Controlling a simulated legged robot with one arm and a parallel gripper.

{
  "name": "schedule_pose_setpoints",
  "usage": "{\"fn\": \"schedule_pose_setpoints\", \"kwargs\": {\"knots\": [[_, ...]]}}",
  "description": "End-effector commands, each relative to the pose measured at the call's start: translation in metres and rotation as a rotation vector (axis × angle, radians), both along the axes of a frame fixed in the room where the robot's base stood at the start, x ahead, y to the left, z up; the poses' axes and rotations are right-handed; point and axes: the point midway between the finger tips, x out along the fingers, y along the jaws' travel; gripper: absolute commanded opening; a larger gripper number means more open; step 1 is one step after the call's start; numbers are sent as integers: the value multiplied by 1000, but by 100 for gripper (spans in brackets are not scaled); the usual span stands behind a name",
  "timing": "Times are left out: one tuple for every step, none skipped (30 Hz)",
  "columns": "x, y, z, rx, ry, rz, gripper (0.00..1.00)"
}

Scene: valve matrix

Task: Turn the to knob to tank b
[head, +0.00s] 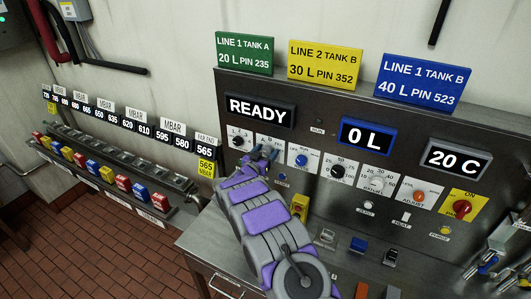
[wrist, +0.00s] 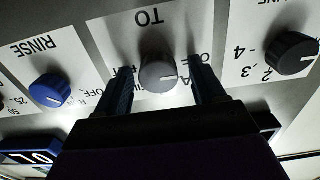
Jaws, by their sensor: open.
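The grey TO knob (wrist: 158,72) is in the middle of the wrist view, which is upside down. Its white label plate (wrist: 145,20) reads TO, and the knob's pale pointer line aims to the right, close to a letter A. My gripper (wrist: 160,67) is open, with one dark finger on each side of the knob. I see gaps between knob and fingers; I cannot tell how far the fingertips reach along it. In the head view, my gripper (head: 266,153) is at the panel and hides the knob; part of its label (head: 270,140) shows above.
A blue RINSE knob (wrist: 49,91) and a black numbered knob (wrist: 291,53) flank the TO knob. The panel displays read READY (head: 260,111), 0 L (head: 366,137) and 20 C (head: 456,159). More knobs and buttons lie to the right. A row of coloured switches (head: 92,165) is at left.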

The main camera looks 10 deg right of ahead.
Motion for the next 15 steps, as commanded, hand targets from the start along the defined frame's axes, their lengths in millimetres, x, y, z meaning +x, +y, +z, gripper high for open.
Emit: {"fn": "schedule_pose_setpoints", "kwargs": {"knots": [[0,0,0,0,0,0,69],[0,0,0,0,0,0,69],[0,0,0,0,0,0,69],[0,0,0,0,0,0,66],[0,0,0,0,0,0,63],[0,0,0,1,-1,0,60],[0,0,0,1,-1,0,57],[0,0,0,1,-1,0,54],[0,0,0,1,-1,0,50],[0,0,0,1,-1,0,47],[0,0,0,1,-1,0,44],[0,0,0,1,-1,0,40],[0,0,0,1,-1,0,38],[0,0,0,1,-1,0,35],[0,0,0,1,-1,1,31]]}}
